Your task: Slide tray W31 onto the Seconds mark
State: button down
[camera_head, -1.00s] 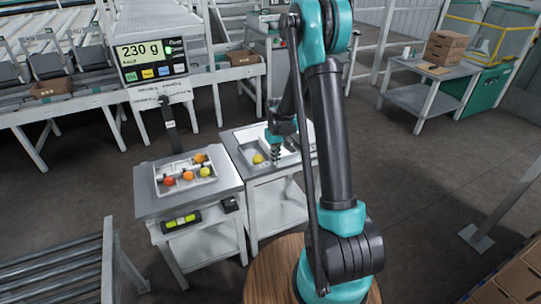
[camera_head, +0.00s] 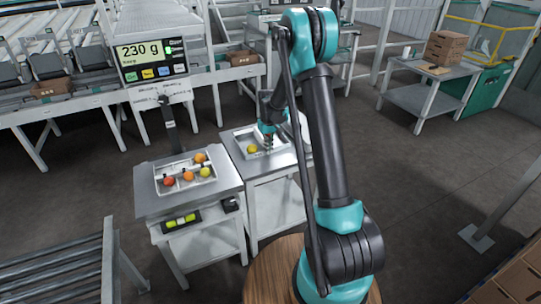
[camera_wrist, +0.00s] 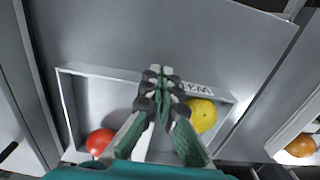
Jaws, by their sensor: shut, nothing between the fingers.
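Tray W31 (camera_wrist: 100,71), a shallow grey tray, lies flat on the right metal table; the head view also shows it (camera_head: 243,141). Its label (camera_wrist: 198,88) reads upside down in the wrist view. It holds a yellow tomato (camera_wrist: 202,115) and a red tomato (camera_wrist: 99,141). My gripper (camera_wrist: 160,72) is shut and empty, with its fingertips at the labelled wall between the two tomatoes. I cannot tell whether they touch the wall. In the head view my gripper (camera_head: 268,148) is low over the tray. I cannot make out the Seconds mark.
A second tray (camera_head: 159,184) with several tomatoes sits on the left table, under a display (camera_head: 150,55) reading 230 g. A gap separates the tables. Bare metal tabletop (camera_wrist: 190,35) lies beyond the labelled wall in the wrist view.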

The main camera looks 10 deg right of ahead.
aim_at(263, 140)
jog(key=shift+w+a, duration=0.2)
jog(key=shift+w, duration=0.5)
jog(key=shift+w+a, duration=0.2)
jog(key=shift+w, duration=0.55)
jog(key=shift+w+a, duration=0.2)
jog(key=shift+w, duration=0.65)
jog(key=shift+w+a, duration=0.2)
jog(key=shift+w, duration=0.45)
jog(key=shift+w+a, duration=0.2)
jog(key=shift+w, duration=0.45)
jog(key=shift+s+d, duration=0.4)
jog(key=shift+s, duration=1)
jog(key=shift+s+d, duration=0.4)
jog(key=shift+s, duration=0.95)
jog(key=shift+s+d, duration=0.4)
jog(key=shift+s, duration=1)
notch_tip(263, 140, up, 8)
